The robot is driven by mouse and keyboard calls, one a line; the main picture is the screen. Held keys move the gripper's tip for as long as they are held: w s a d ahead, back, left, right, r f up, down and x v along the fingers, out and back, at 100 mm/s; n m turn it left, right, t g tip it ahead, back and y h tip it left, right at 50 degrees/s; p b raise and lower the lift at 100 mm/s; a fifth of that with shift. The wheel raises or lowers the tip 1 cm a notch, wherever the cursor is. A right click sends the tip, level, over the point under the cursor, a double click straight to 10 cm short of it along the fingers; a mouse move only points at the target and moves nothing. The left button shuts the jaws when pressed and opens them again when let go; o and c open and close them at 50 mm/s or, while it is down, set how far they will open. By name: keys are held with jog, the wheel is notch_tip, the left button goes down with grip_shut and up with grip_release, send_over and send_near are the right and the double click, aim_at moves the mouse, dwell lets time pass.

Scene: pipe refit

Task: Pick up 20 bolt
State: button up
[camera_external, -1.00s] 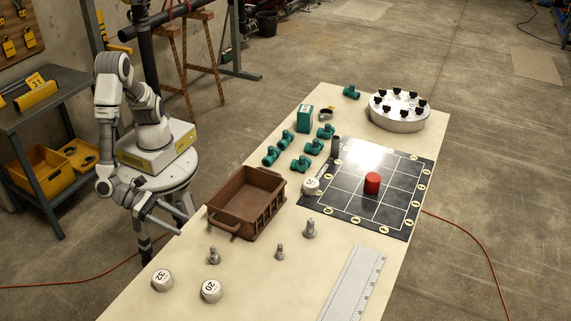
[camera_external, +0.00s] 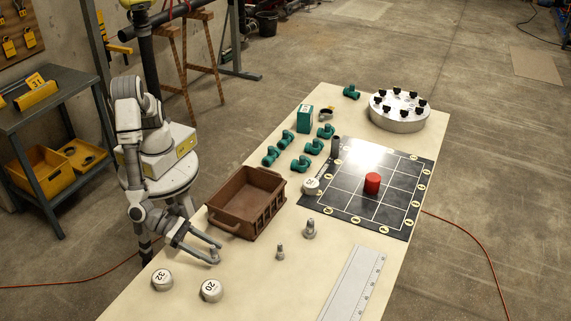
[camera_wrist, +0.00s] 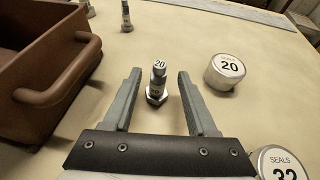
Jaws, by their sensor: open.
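My gripper (camera_wrist: 158,80) is open, with one finger on each side of the bolt. Small gaps show between the fingers and the bolt. In the external view my gripper (camera_external: 216,250) is low over the near left part of the table, around the leftmost bolt (camera_external: 214,256), which its fingers partly cover.
A brown crate (camera_external: 262,215) with a handle stands close behind my gripper. White round tins marked 32 (camera_external: 162,280) and 20 (camera_external: 211,290) stand nearby. Two other bolts, a small one (camera_external: 280,252) and a larger one (camera_external: 309,229), stand to the right.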

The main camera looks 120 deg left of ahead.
aim_at(216, 253)
jog(key=x, duration=0.4)
jog(key=shift+w+a+f+b, duration=0.1)
jog(key=shift+w+f+b, duration=0.05)
jog(key=shift+w+b, duration=0.2)
grip_shut()
